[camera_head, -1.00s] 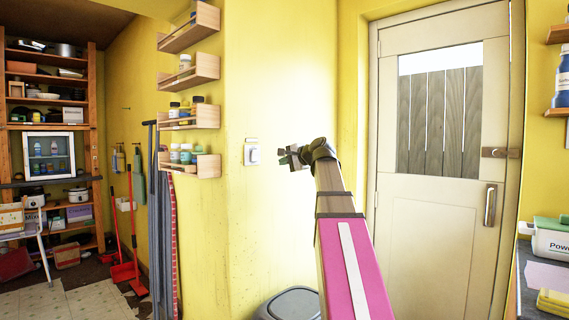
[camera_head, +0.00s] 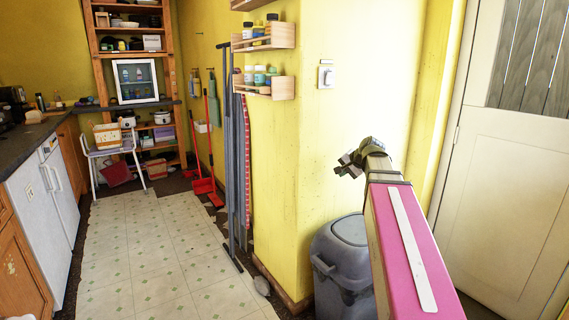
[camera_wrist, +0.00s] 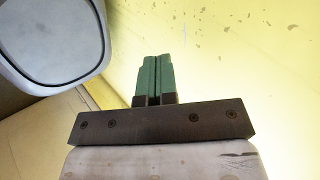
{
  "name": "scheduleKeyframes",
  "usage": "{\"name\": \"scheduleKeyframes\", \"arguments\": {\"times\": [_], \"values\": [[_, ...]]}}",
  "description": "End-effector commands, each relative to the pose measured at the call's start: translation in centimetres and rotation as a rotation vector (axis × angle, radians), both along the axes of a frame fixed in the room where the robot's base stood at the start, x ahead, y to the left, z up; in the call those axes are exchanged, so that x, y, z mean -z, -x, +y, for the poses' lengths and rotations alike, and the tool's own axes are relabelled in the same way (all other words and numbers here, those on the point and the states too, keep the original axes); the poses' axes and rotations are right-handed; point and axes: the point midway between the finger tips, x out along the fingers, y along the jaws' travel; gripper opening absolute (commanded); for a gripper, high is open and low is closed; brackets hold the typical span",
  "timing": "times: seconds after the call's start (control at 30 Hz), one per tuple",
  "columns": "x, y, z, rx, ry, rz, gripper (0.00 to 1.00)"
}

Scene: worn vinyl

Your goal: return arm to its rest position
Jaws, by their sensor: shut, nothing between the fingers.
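My arm (camera_head: 408,245), pink with a white stripe, reaches up from the lower right in the head view. It ends in my dark gripper (camera_head: 346,164), which is raised before the yellow wall, above the grey bin. In the wrist view my gripper (camera_wrist: 153,80) shows two green fingers lying side by side, shut and empty. Yellow wall fills the right of that view beyond the fingers.
A grey lidded bin (camera_head: 340,262) stands by the wall corner; its lid (camera_wrist: 55,35) also shows in the wrist view. A light switch (camera_head: 326,75) is on the wall. A white door (camera_head: 510,180) is at right. Tiled floor (camera_head: 150,255) at left is clear.

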Motion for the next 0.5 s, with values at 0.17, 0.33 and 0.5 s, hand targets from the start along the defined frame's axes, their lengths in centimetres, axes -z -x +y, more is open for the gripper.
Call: {"name": "scheduleKeyframes", "arguments": {"times": [0.17,0.33,0.5], "values": [[7.8,2.7,1.3,-0.085,0.123,0.088,0.0],[14.4,5.6,2.2,-0.182,0.24,0.168,0.0],[20.5,9.2,3.0,-0.288,0.351,0.25,0.0]]}}
